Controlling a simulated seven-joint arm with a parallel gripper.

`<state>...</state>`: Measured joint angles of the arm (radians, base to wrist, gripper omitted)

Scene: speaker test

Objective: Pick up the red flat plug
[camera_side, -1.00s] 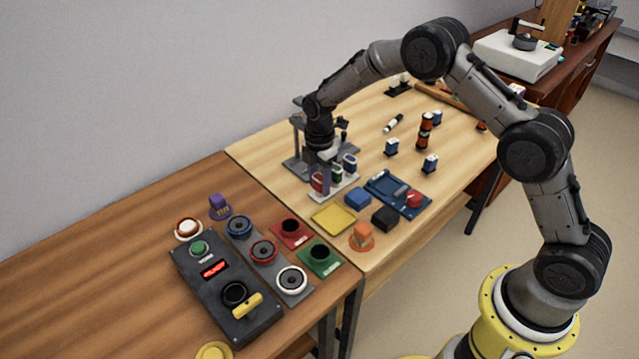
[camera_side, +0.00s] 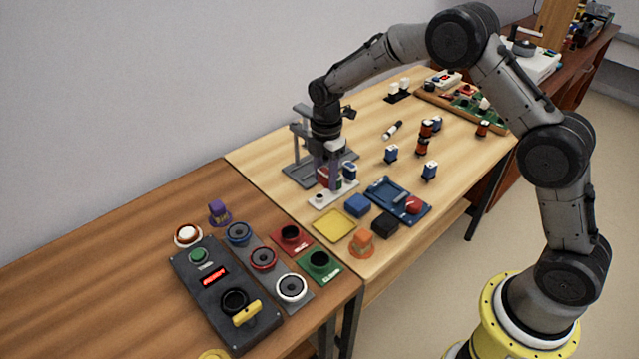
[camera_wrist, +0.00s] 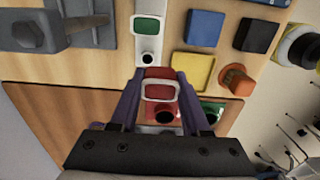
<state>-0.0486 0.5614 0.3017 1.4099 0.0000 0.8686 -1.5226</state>
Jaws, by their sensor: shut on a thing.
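The red flat plug (camera_wrist: 160,91) is held between the purple fingers of my gripper (camera_wrist: 160,82) in the wrist view. In the side view my gripper (camera_side: 328,178) is above the white rack (camera_side: 323,201), with a bit of the red plug (camera_side: 321,176) showing at its fingers. The plug appears raised clear of the rack, whose near-left place is bare. A green plug (camera_wrist: 147,27) stands in the rack in the wrist view.
A grey metal stand (camera_side: 300,172) is close behind the rack. Coloured sockets (camera_side: 320,264) and a dark control box (camera_side: 190,268) are on the brown table.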

